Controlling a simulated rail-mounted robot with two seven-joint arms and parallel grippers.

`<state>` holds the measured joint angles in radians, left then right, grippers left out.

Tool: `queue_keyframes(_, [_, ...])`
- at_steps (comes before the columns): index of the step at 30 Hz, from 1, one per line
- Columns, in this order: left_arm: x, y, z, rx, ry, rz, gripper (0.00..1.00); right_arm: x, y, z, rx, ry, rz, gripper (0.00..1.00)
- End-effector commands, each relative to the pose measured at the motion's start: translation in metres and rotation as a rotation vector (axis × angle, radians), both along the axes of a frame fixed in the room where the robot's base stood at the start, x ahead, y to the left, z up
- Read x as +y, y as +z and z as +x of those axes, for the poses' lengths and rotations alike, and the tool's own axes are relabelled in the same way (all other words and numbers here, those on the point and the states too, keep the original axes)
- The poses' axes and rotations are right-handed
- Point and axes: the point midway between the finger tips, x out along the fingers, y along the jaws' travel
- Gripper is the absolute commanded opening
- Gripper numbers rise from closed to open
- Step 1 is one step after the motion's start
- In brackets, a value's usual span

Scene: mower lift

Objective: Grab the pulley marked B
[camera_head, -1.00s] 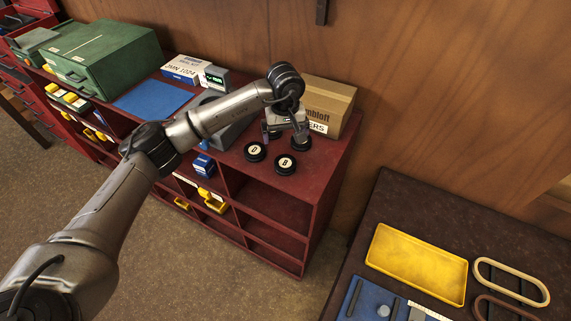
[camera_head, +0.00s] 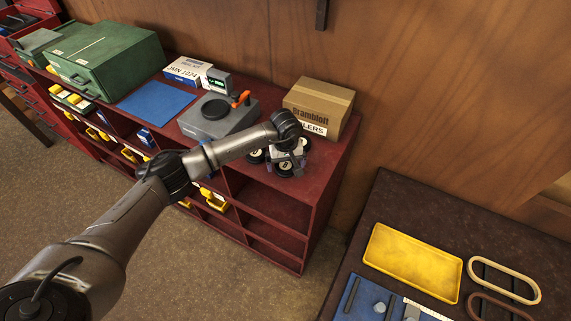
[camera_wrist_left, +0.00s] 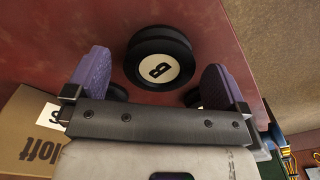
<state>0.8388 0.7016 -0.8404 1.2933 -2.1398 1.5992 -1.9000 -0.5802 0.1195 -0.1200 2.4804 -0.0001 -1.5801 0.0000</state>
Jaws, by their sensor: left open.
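The pulley marked B (camera_wrist_left: 158,58) is a black disc with a white face, lying on the dark red shelf top. In the left wrist view it sits between the two purple fingers of my left gripper (camera_wrist_left: 156,66), apart from both. The gripper is open and empty. In the head view my left gripper (camera_head: 286,163) is above the B pulley (camera_head: 285,170) and partly covers it. Another black pulley (camera_head: 257,156) lies just to its left, and one more (camera_head: 305,143) is behind. My right gripper is in neither view.
A cardboard box (camera_head: 318,106) stands close behind the pulleys. A grey device with an orange lever (camera_head: 218,116) is to their left. The shelf's front edge is close to the B pulley. A yellow tray (camera_head: 412,262) lies on the dark table at right.

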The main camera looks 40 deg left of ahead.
Motion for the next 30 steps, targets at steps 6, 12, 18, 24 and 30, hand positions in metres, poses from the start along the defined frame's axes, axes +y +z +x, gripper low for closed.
queue_keyframes(6, [0.0003,-0.0133,-0.0002,0.001,0.0,0.001,1.0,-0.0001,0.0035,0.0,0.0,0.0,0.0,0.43])
queue_keyframes(12, [0.0003,-0.0139,-0.0002,-0.001,0.0,0.001,1.0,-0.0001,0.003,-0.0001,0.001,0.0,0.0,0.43])
queue_keyframes(18, [0.0004,-0.0136,-0.0002,0.0,0.0,0.0,0.83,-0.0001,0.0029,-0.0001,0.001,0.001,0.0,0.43])
queue_keyframes(24, [0.0004,-0.0135,-0.0002,0.0,0.001,0.0,0.64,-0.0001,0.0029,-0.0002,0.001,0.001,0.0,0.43])
queue_keyframes(30, [0.0004,-0.0134,-0.0002,0.0,0.001,0.0,0.44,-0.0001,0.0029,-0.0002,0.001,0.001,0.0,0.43])
